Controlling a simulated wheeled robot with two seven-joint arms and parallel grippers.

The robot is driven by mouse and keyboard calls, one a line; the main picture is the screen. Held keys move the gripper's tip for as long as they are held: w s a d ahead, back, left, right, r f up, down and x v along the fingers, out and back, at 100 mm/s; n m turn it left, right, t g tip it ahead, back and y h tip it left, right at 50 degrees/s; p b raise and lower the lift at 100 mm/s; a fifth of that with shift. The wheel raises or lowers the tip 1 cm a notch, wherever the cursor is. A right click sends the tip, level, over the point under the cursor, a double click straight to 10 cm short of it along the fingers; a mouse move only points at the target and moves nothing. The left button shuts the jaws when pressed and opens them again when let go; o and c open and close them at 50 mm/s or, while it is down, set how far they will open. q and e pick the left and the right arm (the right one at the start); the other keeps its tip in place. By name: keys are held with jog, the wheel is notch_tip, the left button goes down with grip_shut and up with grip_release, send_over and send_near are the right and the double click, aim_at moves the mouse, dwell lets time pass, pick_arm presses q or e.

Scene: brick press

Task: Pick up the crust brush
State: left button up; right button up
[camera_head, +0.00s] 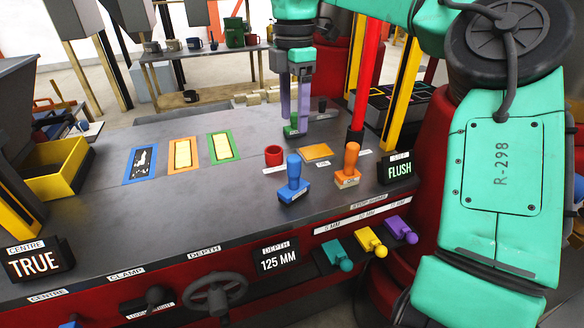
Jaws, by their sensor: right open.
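My right gripper (295,112) points straight down over the back of the dark bench top, its two purple fingers apart. A small green piece (292,130) shows at the fingertips, low over the bench; I cannot tell whether it is the crust brush or a fingertip. A small dark upright piece (322,105) stands just right of the fingers above a pale label. I cannot tell for sure which of these is the crust brush. My left gripper is not in view.
A red cup (274,155), a blue stamp (293,180), an orange stamp (347,166) and an orange pad (316,152) stand in front of the gripper. Framed blue, orange and green panels lie left. A red post (368,70) and yellow post (403,95) rise at right.

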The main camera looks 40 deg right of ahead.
jog(key=p, duration=0.1)
send_over(294, 171)
notch_tip(294, 171, down, 6)
jog(key=shift+w+d+f+p, duration=0.2)
jog(key=shift+w+f+p, duration=0.05)
jog(key=shift+f, duration=0.4)
jog(key=shift+w+d+f+p, duration=0.2)
jog(key=shift+f, duration=0.4)
notch_tip(294, 171, down, 4)
jog(key=shift+w+f+p, duration=0.1)
jog(key=shift+f+p, duration=0.05)
jog(key=shift+p, duration=0.9)
jog(key=shift+f, duration=0.25)
jog(key=shift+c, duration=0.6)
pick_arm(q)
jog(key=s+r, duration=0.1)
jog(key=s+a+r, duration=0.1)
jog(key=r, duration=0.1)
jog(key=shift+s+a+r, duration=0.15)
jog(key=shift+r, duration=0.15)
pick_arm(e)
grip_shut()
